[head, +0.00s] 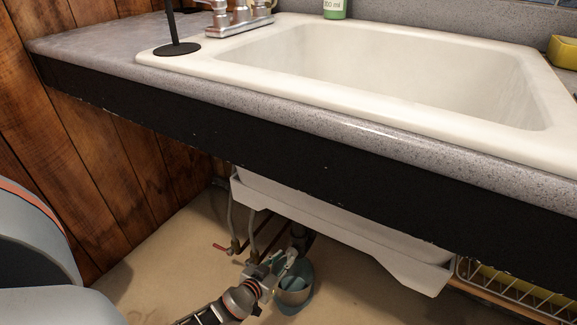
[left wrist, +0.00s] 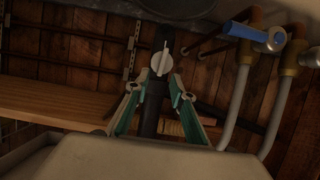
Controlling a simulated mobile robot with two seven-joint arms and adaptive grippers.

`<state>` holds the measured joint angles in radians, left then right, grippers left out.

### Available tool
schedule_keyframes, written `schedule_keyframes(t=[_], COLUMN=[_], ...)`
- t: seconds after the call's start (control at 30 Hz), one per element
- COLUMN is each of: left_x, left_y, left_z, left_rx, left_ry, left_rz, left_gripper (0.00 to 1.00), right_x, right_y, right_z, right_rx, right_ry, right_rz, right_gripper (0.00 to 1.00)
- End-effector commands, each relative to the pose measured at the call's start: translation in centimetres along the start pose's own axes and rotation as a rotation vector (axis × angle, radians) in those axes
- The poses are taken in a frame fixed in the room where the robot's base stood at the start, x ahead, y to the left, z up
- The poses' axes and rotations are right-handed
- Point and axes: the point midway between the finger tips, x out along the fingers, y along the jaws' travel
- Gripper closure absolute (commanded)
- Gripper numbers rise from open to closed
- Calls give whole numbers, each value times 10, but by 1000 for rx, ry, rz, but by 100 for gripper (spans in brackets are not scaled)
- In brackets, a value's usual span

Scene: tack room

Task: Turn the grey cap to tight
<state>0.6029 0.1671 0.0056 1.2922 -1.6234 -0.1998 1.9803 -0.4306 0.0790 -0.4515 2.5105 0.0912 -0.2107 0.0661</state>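The grey cap (left wrist: 161,61), a pale round piece with a raised ridge across it, shows beyond my fingers in the left wrist view. It sits on a dark upright pipe (left wrist: 152,108), and its ridge stands nearly upright in the picture. My left gripper (left wrist: 156,84) is open, with one green-sided finger on either side of the pipe and the cap just past the tips. No contact with the cap is visible. In the head view my left gripper (head: 277,270) is under the sink, by the dark drain pipe (head: 298,234); the cap is not clear there. My right gripper is not in view.
The counter edge (head: 280,170) and a white tray-like piece (head: 340,229) hang above my left arm. A bucket (head: 300,292) stands beside the gripper. Supply pipes and a blue-handled valve (left wrist: 245,32) are close on the right in the left wrist view. Open floor (head: 160,265) lies left.

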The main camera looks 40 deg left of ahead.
Motion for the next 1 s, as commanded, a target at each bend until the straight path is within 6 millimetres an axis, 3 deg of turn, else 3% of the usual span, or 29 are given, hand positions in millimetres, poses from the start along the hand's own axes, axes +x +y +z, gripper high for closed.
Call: schedule_keyframes(t=[0.2,0.57,0.67,1.0], left_x=[19,23,23,23], left_y=[0,0,0,1], left_z=[2,1,1,1], left_rx=[1,0,0,1], left_ry=[-3,-1,-1,-1], left_rz=[0,0,0,1], left_gripper=[76,76,100,100], right_x=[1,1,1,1], right_y=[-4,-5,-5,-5], right_z=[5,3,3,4], right_rx=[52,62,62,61], right_ry=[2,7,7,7], right_rz=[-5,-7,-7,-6], right_gripper=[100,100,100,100])
